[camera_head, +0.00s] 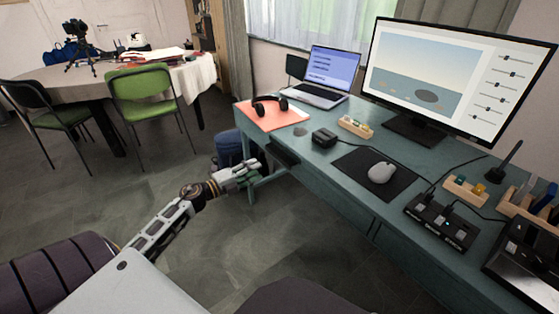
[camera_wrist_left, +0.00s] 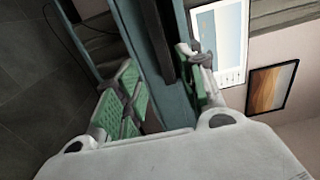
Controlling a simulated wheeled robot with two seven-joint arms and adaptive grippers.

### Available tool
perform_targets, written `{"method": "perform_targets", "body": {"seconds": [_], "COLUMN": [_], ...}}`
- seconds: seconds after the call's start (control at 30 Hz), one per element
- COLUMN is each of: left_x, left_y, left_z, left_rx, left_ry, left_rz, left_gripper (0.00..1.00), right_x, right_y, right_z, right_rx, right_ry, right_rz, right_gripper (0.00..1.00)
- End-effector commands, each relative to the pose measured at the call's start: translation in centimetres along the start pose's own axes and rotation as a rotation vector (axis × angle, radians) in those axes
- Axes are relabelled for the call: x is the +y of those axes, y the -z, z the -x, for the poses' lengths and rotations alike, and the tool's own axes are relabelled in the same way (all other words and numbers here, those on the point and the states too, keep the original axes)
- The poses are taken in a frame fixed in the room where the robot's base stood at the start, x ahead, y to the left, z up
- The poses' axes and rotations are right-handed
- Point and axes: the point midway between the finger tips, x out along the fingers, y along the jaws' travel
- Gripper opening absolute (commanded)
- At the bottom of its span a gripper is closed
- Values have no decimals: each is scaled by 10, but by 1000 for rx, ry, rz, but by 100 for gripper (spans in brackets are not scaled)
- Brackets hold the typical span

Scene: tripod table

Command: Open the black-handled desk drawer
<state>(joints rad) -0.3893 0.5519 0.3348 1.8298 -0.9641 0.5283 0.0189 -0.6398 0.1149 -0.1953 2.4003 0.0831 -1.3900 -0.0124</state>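The teal desk (camera_head: 330,190) runs along the right side of the head view. A black handle (camera_head: 283,152) shows on the desk's front near its left end. My left gripper (camera_head: 248,174) is just left of and below this handle, by the desk leg. In the left wrist view my left gripper (camera_wrist_left: 162,68) is open, its green-padded fingers apart on either side of the desk edge. A dark bar (camera_wrist_left: 158,35), which looks like the handle, lies between and beyond the fingers. I cannot tell whether the fingers touch it. My right gripper is not in view.
A laptop (camera_head: 322,78), headphones (camera_head: 268,105), a monitor (camera_head: 448,75), a mouse (camera_head: 381,172) and a black control box (camera_head: 442,220) stand on the desk. A green chair (camera_head: 142,95) and a round table (camera_head: 60,82) are at the back left.

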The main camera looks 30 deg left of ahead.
Motion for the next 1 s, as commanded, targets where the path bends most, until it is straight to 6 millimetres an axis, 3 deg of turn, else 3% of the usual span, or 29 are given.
{"method": "perform_targets", "body": {"seconds": [1.0], "left_x": [0], "left_y": [0], "left_z": [-82], "left_rx": [1], "left_ry": [1], "left_rz": [-1], "left_gripper": [39], "right_x": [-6], "right_y": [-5], "right_z": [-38], "right_rx": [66], "right_ry": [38], "right_rz": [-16], "right_gripper": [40]}}
